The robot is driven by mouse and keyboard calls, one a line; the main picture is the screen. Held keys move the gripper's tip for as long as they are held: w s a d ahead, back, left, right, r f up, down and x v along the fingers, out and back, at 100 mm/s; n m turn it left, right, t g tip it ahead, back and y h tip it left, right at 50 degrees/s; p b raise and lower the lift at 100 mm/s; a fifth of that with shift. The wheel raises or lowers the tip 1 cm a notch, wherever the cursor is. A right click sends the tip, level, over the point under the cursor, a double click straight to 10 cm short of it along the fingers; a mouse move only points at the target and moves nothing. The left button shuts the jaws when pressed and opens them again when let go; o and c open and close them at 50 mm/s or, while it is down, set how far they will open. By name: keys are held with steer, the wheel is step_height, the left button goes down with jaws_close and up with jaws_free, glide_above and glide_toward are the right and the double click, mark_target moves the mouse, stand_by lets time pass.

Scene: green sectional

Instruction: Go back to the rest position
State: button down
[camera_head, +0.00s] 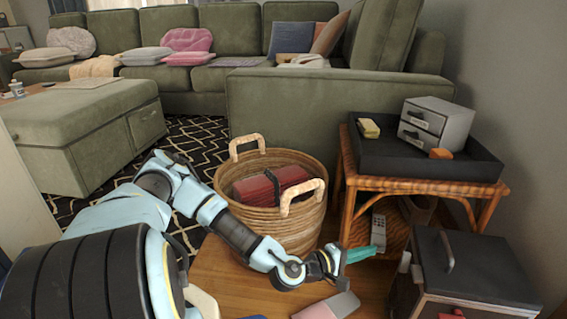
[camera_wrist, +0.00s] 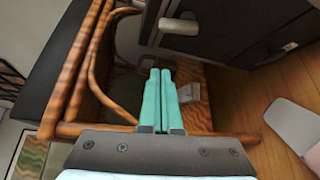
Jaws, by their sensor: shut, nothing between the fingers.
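My gripper (camera_head: 360,254) shows in the head view at the end of my pale blue arm, low in front of the wicker side table (camera_head: 346,190). Its teal fingers are shut with nothing between them. In the wrist view, my gripper (camera_wrist: 158,75) points toward the space under the rattan table frame (camera_wrist: 78,90), with its two fingers side by side. A grey-white remote (camera_head: 378,233) is close beyond the fingers in the head view. I cannot tell whether the fingers touch anything.
A woven basket (camera_head: 225,190) holding a red item stands left of the gripper. A dark lidded box (camera_head: 470,262) stands at right. A black tray (camera_head: 372,158) with a small grey drawer unit (camera_head: 455,122) tops the side table. A pinkish-grey object (camera_head: 340,306) lies on the wooden floor.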

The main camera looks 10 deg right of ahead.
steer(key=w+a+f+m+g+y, duration=0.1)
steer(key=w+a+m+y, duration=0.15)
steer(key=a, duration=0.35)
steer(key=w+a+m+g+y+p, duration=0.1)
steer(key=a+m+y, duration=0.1)
steer(key=a+y, duration=0.25)
steer(key=w+a+f+m+g+y, duration=0.1)
steer(key=w+a+m+y, duration=0.15)
steer(key=a, duration=0.45)
steer(key=w+a+r+t+y+p, duration=0.1)
steer(key=w+a+r+y, duration=0.15)
steer(key=a+r, duration=0.5)
steer(key=w+a+r+t+y, duration=0.1)
steer(key=w+a+r+y, duration=0.15)
steer(key=a+r, duration=0.55)
steer(key=s+a+r+n+y+p, duration=0.1)
steer(key=s+a+r, duration=0.25)
steer(key=r, duration=0.35)
steer(key=s+a+r+n+y+p, duration=0.1)
steer(key=s+a+r, duration=0.1)
steer(key=a+r, duration=0.3)
step_height(320, 180, up, 38)
steer(key=d+p, duration=0.1)
steer(key=p, duration=3.6)
steer(key=shift+w+f, duration=0.15)
steer(key=shift+w, duration=0.1)
steer(key=shift+h, duration=0.25)
